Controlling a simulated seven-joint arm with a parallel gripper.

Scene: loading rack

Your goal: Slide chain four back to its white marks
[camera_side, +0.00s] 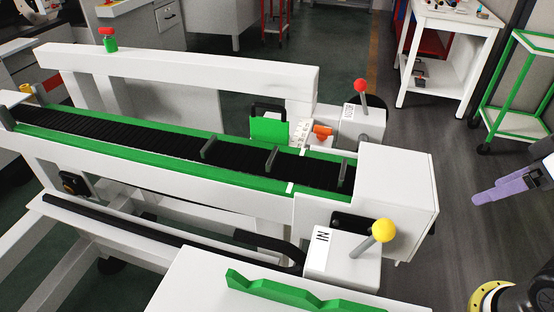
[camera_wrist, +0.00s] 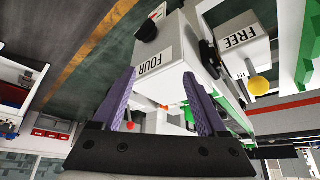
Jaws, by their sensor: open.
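In the side view, the black chain (camera_side: 150,131) runs between green rails toward a white end housing (camera_side: 397,185) at the right. Several grey crossbars stand on it, one of them (camera_side: 272,158) left of the white marks. A white mark (camera_side: 290,187) is on the near rail and another (camera_side: 305,152) on the far rail. My gripper (camera_side: 489,190) has purple fingers, open and empty, right of the housing and apart from it. In the wrist view, the fingers (camera_wrist: 160,75) are spread before a white housing (camera_wrist: 165,62) labelled FOUR. The chain cannot be made out there.
A yellow-knobbed lever (camera_side: 383,231) rises from the near box, a red-knobbed lever (camera_side: 361,86) from the far box. A green block with a black handle (camera_side: 268,126) and an orange piece (camera_side: 322,132) sit along the far rail.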

